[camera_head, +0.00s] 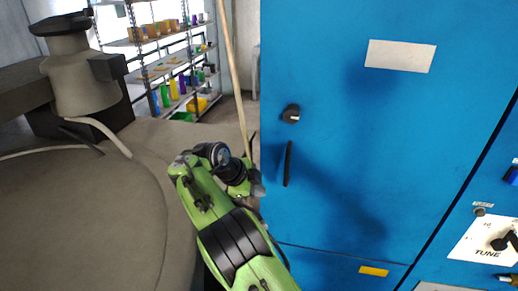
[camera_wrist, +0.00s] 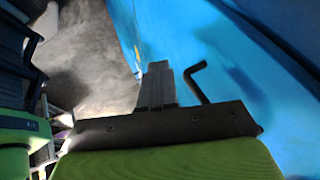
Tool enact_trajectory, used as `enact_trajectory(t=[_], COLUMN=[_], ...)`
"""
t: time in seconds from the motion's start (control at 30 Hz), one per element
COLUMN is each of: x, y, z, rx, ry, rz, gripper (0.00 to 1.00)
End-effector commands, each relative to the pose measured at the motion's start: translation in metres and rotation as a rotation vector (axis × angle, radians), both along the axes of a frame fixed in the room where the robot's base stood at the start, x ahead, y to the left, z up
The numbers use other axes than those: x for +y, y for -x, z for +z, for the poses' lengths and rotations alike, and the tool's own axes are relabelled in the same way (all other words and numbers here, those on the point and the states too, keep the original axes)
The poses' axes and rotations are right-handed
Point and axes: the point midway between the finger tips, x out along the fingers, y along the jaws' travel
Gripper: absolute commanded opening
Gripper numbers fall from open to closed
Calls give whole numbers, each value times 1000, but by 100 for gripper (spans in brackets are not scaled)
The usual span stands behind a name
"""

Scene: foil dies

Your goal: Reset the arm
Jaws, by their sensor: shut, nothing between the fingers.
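My arm is green and black and reaches up from the bottom of the head view, in front of a blue cabinet (camera_head: 345,120). My gripper (camera_head: 258,188) is small and partly hidden behind the wrist there, near the cabinet's left edge. In the wrist view my gripper (camera_wrist: 157,70) shows its dark fingers together, with nothing between them. A black bent handle (camera_wrist: 196,82) on the blue cabinet shows just right of the fingers, and I cannot tell the exact gap. The handle also shows in the head view (camera_head: 288,164).
A large grey-brown rounded machine (camera_head: 75,210) fills the left. A shelf rack (camera_head: 165,65) with colored containers stands behind. A thin wooden pole (camera_head: 235,75) rises behind my wrist. A black knob (camera_head: 291,113) sticks out of the cabinet. Grey floor (camera_wrist: 90,60) shows left of the fingers.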

Motion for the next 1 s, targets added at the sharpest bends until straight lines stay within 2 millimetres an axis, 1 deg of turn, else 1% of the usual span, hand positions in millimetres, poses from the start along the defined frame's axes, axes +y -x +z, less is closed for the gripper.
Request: enact_trajectory(t=[0.07,0.13,0.17,0.2,0.27,0.3,0.37,0.4,0.47,0.5,0.57,0.6,0.67,0.7,0.8,0.9,1.0], x=[-8,-28,-41,-58,-84,-99,-119,-130,-143,-150,-157,-159,-159,-157,-148,-139,-135], y=[1,6,9,18,35,49,74,92,122,145,179,202,238,261,308,336,346], z=[6,21,29,41,57,67,78,83,89,90,89,87,78,70,47,28,20], rx=[14,57,83,122,181,212,250,271,293,304,314,318,323,326,334,342,347], ry=[-3,-10,-13,-18,-27,-30,-31,-28,-16,-3,27,53,100,137,229,298,326], rz=[17,73,112,176,294,378,508,598,735,826,964,1057,1192,1279,1461,1575,1623], gripper=[0,0,0,0,0,0,0,0,0,0,0,0,0,0,0,0,0])
